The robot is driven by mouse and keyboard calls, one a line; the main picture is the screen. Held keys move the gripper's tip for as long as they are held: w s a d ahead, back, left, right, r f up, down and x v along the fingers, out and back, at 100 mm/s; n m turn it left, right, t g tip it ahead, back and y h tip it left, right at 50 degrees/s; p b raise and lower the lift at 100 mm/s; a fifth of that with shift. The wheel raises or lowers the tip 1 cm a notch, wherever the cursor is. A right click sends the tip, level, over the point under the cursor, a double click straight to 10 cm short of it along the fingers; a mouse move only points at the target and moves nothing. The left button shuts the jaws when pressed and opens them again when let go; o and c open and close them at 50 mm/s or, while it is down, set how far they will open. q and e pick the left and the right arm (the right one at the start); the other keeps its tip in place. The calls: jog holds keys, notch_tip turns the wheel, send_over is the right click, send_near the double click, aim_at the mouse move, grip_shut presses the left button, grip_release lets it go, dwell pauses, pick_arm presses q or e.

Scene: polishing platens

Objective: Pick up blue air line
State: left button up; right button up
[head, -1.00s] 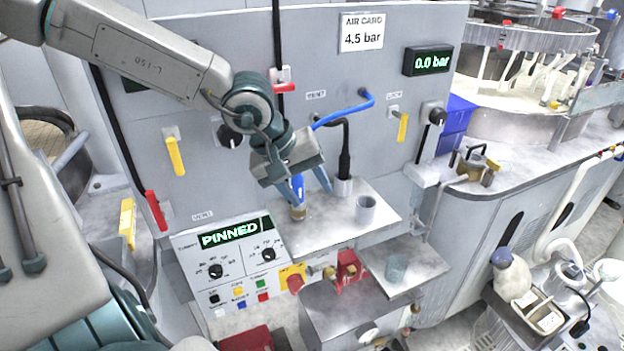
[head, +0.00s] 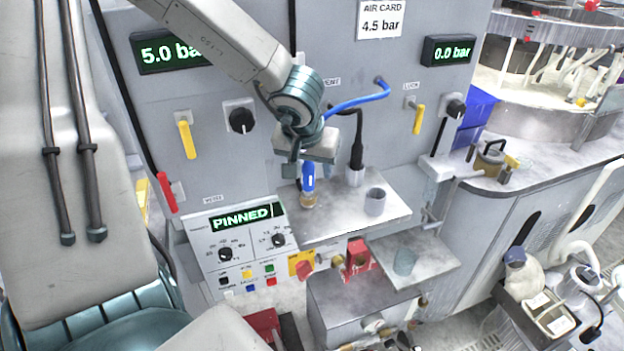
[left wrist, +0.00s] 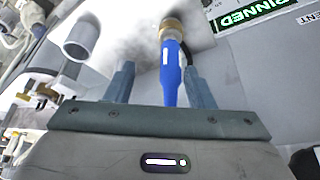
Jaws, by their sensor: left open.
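The blue air line runs as a blue hose (head: 352,104) from the wall panel and disappears behind my left gripper (head: 313,176). Its blue connector (head: 308,180) stands upright below the gripper, its brass end (head: 308,202) at the grey shelf (head: 345,215). In the left wrist view, the blue connector (left wrist: 170,72) lies between the open fingers of my left gripper (left wrist: 159,70), nearer the right-hand finger. A gap shows on the other side. The brass end (left wrist: 172,29) is beyond the fingertips. My right gripper is not in view.
A grey cup (head: 375,202) and a black hose fitting (head: 356,158) stand on the shelf beside the connector. Yellow handles (head: 187,140) and a red handle (head: 167,192) stick out from the panel. A lower shelf (head: 435,262) holds a translucent cup (head: 404,262).

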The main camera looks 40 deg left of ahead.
aim_at(311, 173)
pick_arm(q)
jog(key=x, duration=0.3)
jog(key=p+x, duration=0.1)
jog(key=shift+w+a+f, duration=0.2)
jog(key=shift+a+f, duration=0.05)
jog(key=shift+a, duration=0.15)
jog(key=shift+s+d+r, duration=0.15)
jog(key=shift+d, duration=0.05)
jog(key=shift+a, duration=0.15)
jog(key=c, duration=0.8)
jog(key=shift+s+a, duration=0.15)
jog(key=shift+a, duration=0.05)
grip_shut()
